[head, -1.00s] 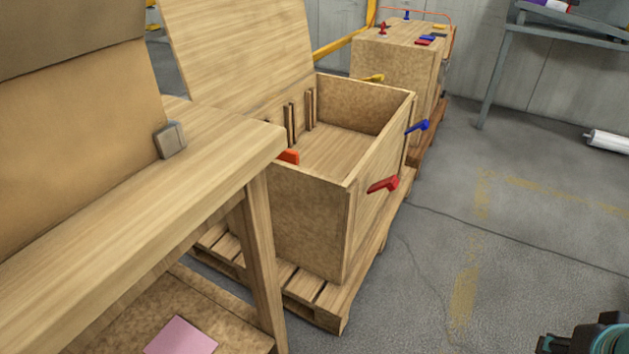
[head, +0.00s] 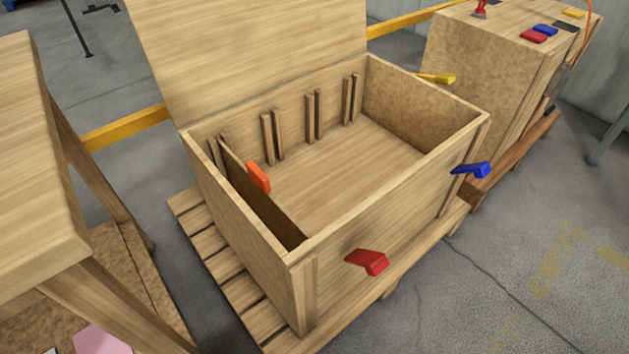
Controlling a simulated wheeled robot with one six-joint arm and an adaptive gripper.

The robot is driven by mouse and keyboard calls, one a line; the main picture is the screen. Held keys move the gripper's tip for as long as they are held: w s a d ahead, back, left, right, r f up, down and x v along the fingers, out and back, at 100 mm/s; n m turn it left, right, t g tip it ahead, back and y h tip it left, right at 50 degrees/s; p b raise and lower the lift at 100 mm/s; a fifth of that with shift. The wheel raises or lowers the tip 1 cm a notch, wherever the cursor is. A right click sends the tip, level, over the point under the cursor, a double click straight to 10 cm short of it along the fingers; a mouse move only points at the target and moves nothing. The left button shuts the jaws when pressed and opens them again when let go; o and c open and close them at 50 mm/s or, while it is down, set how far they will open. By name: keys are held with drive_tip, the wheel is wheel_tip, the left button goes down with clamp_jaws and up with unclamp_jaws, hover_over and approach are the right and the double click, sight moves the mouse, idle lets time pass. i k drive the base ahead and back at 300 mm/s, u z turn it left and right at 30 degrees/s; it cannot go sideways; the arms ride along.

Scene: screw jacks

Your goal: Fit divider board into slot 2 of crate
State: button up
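The crate (head: 415,205) is an open wooden box on a pallet, with its lid (head: 250,50) raised at the back. Pairs of upright strips form slots along its far inside wall. A thin brown board (head: 282,217) with an orange tab (head: 258,177) stands near the left end of the crate, its far edge at the leftmost strip pair. The second strip pair from the left (head: 272,137) is empty, as are the pairs to its right. No slot numbers can be read. No other divider board is identifiable, and my gripper is not in view.
A wooden workbench (head: 40,190) stands at the left. Red (head: 367,262), blue (head: 471,169) and yellow (head: 437,78) handles stick out around the crate. A second, closed crate (head: 490,75) stands behind to the right. The floor in front at right is clear.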

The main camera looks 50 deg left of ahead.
sight(363, 151)
drive_tip(key=i, duration=2.05)
drive_tip(key=u, duration=4.1)
